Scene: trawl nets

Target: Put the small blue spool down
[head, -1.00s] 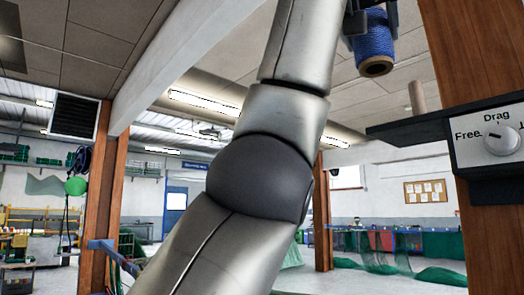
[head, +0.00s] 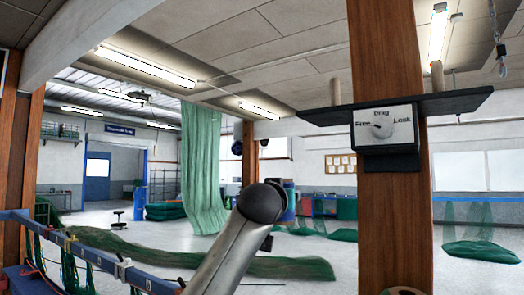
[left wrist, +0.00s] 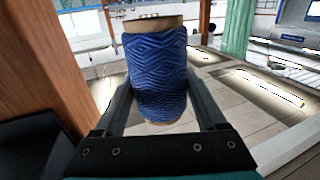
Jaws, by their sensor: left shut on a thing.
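The small blue spool (left wrist: 158,70) fills the middle of the left wrist view, blue cord wound on a brown core. My left gripper (left wrist: 162,92) is shut on it, one finger on each side. A wooden post stands close to the left of the spool there. In the head view, part of my arm shows low in the middle, but the left gripper and the spool cannot be made out. My right gripper is in neither view.
In the head view a dark shelf (head: 462,101) with two upright pegs (head: 335,93) is fixed to the wooden post (head: 378,215). Below the shelf is a dial box (head: 386,130) marked Free, Drag and Lock. A blue rail (head: 75,248) runs at lower left. Green nets (head: 205,165) hang and lie beyond.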

